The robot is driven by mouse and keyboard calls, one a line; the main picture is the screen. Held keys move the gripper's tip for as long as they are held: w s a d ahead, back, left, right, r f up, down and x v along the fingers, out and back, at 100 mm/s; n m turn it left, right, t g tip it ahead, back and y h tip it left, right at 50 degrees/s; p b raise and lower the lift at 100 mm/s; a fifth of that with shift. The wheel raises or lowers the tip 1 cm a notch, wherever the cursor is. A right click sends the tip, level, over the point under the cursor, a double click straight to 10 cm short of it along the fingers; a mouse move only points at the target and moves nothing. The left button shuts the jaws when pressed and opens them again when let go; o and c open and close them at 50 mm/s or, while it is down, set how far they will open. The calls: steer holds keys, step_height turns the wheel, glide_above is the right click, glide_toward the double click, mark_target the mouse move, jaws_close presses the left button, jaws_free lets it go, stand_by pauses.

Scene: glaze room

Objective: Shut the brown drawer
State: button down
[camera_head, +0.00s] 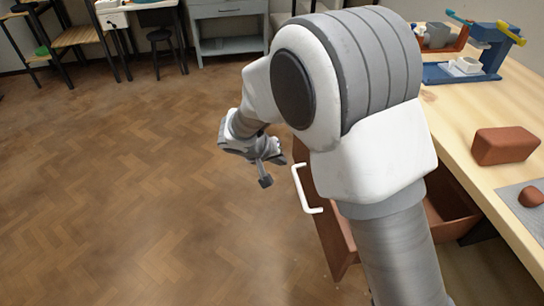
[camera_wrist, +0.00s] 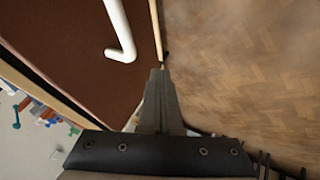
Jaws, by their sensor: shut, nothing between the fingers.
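The brown drawer (camera_head: 336,247) stands pulled out from under the wooden table, with part of its inside showing to the right of my arm. Its white bar handle (camera_head: 301,189) is on the front panel. My arm hides much of the drawer. My gripper (camera_head: 265,181) is shut and empty, to the left of the handle in the head view, out in front of the drawer. In the wrist view the closed fingertips (camera_wrist: 160,72) appear near the edge of the brown front panel (camera_wrist: 60,45), beside the white handle (camera_wrist: 119,30). I cannot tell whether they touch the panel.
The wooden table (camera_head: 462,120) on the right carries a brown block (camera_head: 505,146), a grey mat with a brown lump (camera_head: 531,196), and a blue stand (camera_head: 488,55). The parquet floor (camera_head: 130,190) on the left is clear. A grey cabinet (camera_head: 228,28) and stools stand at the back.

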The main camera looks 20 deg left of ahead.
mark_target(301, 160)
steer(key=shift+w+d, duration=0.5)
steer(key=shift+d, duration=0.35)
steer(key=shift+w+d, duration=0.5)
steer(key=shift+d, duration=0.35)
steer(key=shift+w+d+b, duration=0.3)
steer(key=shift+d+b, duration=0.05)
steer(key=shift+d, duration=0.1)
steer(key=w+d+b, duration=0.1)
steer(key=w+d, duration=0.1)
steer(key=d, duration=0.2)
steer(key=w+d+b, duration=0.2)
steer(key=d, duration=0.2)
steer(key=w+d+b, duration=0.1)
steer(key=w+d, duration=0.2)
steer(key=d, duration=0.1)
steer(key=shift+w, duration=0.1)
steer(key=w+d, duration=0.3)
steer(key=d, duration=0.2)
steer(key=w+d+p, duration=0.1)
steer(key=w+d, duration=0.2)
steer(key=d, duration=0.1)
steer(key=w+d, duration=0.3)
steer(key=d, duration=0.2)
steer(key=shift+d+r+p, duration=0.15)
steer(key=shift+d+p, duration=0.2)
steer(key=shift+d, duration=0.1)
